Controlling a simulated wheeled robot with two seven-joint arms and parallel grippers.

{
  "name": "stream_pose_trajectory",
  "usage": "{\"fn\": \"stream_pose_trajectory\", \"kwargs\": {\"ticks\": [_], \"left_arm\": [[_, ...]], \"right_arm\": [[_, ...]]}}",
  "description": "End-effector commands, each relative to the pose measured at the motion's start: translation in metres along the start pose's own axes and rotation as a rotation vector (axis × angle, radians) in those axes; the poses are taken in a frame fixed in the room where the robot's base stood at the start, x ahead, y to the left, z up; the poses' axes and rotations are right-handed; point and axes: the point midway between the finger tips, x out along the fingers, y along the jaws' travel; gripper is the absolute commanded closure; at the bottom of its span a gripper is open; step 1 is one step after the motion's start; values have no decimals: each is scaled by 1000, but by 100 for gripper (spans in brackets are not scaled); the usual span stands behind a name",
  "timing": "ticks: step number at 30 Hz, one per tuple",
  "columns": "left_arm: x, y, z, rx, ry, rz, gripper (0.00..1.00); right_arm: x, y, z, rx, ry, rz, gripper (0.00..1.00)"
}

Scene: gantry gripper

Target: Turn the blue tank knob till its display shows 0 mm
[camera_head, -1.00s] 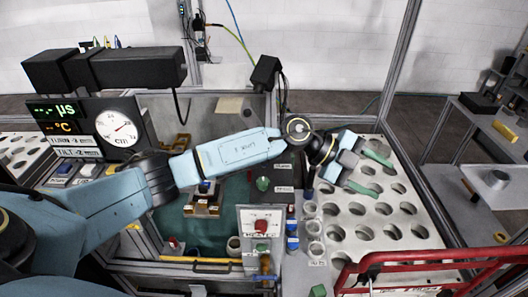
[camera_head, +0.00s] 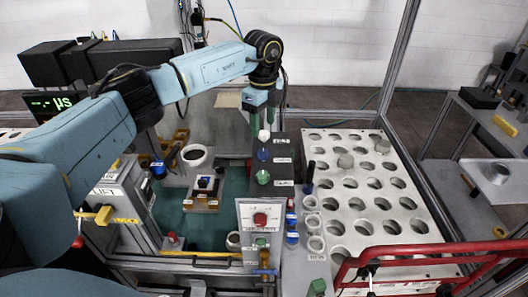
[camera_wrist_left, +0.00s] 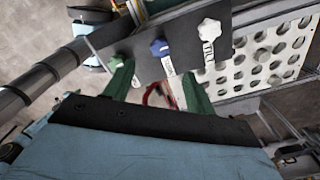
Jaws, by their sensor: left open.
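The blue knob (camera_head: 263,154) is on a dark sloped panel (camera_head: 284,148), between a white knob (camera_head: 264,135) and a green knob (camera_head: 262,177). The left wrist view shows the blue knob (camera_wrist_left: 160,47), white knob (camera_wrist_left: 208,30) and green knob (camera_wrist_left: 116,62) in a row. My left gripper (camera_head: 263,118) hangs at the panel's far end, close above the white knob, with its green fingers apart and empty. In the left wrist view the blue knob appears ahead of the gap between the fingers (camera_wrist_left: 157,78). The display box (camera_head: 50,103) shows "µs"; my arm hides most of it, and no mm reading is visible.
A perforated white rack (camera_head: 395,190) stands right of the panel. Small labelled vials (camera_head: 291,220) stand nearer, beside a red-button box (camera_head: 260,218). A red rail (camera_head: 430,252) crosses the front right. A frame post (camera_head: 399,60) rises behind the rack.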

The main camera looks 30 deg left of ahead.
Motion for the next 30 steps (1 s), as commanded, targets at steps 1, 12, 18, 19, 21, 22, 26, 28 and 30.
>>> {"fn": "stream_pose_trajectory", "kwargs": {"ticks": [1,12,18,19,21,22,26,28,30], "left_arm": [[14,1,0,0,0,1,44],[73,3,4,-6,1,0,44],[93,4,5,-9,1,0,44],[95,4,5,-9,1,0,44],[96,4,5,-9,1,-1,44],[96,4,5,-9,1,-1,44],[96,4,5,-9,1,-1,44],[95,4,5,-9,1,-1,44],[95,4,5,-9,1,-1,50]], "right_arm": [[12,0,1,0,0,0,100],[57,-1,5,0,-1,0,100],[72,-1,7,0,-1,0,100],[73,-1,7,1,-1,0,100],[74,-1,7,1,-1,0,100],[74,-1,7,1,-1,0,100],[74,-1,7,1,-1,0,100],[73,-1,7,1,-1,0,100],[73,-1,7,1,0,0,100]]}}
